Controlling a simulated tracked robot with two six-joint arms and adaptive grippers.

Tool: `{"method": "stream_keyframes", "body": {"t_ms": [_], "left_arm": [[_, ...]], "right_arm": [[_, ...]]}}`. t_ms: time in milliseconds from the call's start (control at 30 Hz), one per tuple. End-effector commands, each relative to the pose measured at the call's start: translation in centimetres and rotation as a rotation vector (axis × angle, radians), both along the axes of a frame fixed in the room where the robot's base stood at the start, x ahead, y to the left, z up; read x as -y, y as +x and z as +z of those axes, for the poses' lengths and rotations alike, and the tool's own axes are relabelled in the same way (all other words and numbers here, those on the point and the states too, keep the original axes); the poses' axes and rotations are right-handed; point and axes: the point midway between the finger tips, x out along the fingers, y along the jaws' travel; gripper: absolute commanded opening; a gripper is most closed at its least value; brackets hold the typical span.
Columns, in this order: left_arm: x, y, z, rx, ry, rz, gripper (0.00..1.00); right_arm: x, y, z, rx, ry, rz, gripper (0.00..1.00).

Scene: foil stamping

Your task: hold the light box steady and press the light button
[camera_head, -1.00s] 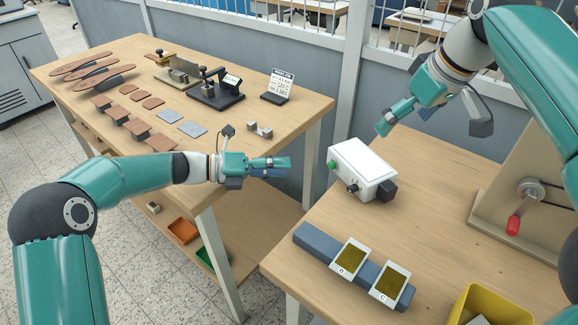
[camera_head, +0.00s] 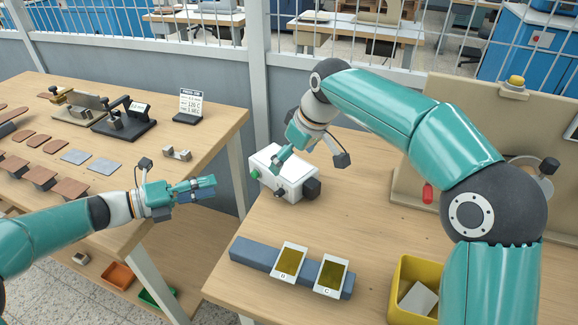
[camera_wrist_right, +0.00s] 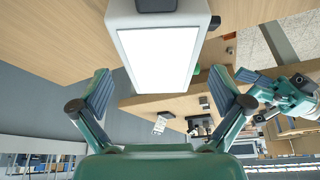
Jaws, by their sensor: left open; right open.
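The light box (camera_head: 297,173) is a white box with a bright top panel. It sits at the back left of the right-hand table, with a green button (camera_head: 254,174) on its left side and black parts at its front and right. My right gripper (camera_head: 281,158) is open just above and behind the box. In the right wrist view the glowing panel (camera_wrist_right: 160,60) lies ahead of the open fingers (camera_wrist_right: 160,92), with nothing between them; contact cannot be told. My left gripper (camera_head: 203,189) is open and empty, left of the box, over the gap between the tables.
A blue-grey bar (camera_head: 255,253) with two gold-faced cards (camera_head: 290,261) lies in front of the box. A yellow bin (camera_head: 398,290) stands at the front right. A board with a red-handled lever (camera_head: 428,193) and a yellow button (camera_head: 516,81) stands at the right. The table's middle is clear.

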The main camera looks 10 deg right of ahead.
Motion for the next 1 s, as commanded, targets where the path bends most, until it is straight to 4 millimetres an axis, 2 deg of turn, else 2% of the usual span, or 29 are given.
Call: {"method": "stream_keyframes", "body": {"t_ms": [100,300,667,1000], "left_arm": [[0.0,0.0,0.0,0.0,0.0,0.0,0.42],[0.0,0.0,0.0,0.0,0.0,0.0,0.42],[-0.1,0.0,0.0,0.0,0.0,0.001,0.42],[-0.1,0.0,0.0,0.0,0.001,0.001,0.42]], "right_arm": [[-0.4,0.6,-1.8,-0.003,-0.001,0.0,1.0],[-0.8,1.2,-3.4,-0.001,-0.001,0.0,1.0],[-0.9,1.3,-3.7,0.0,0.0,0.001,1.0],[-0.9,1.3,-3.7,0.0,0.0,0.001,0.43]]}}
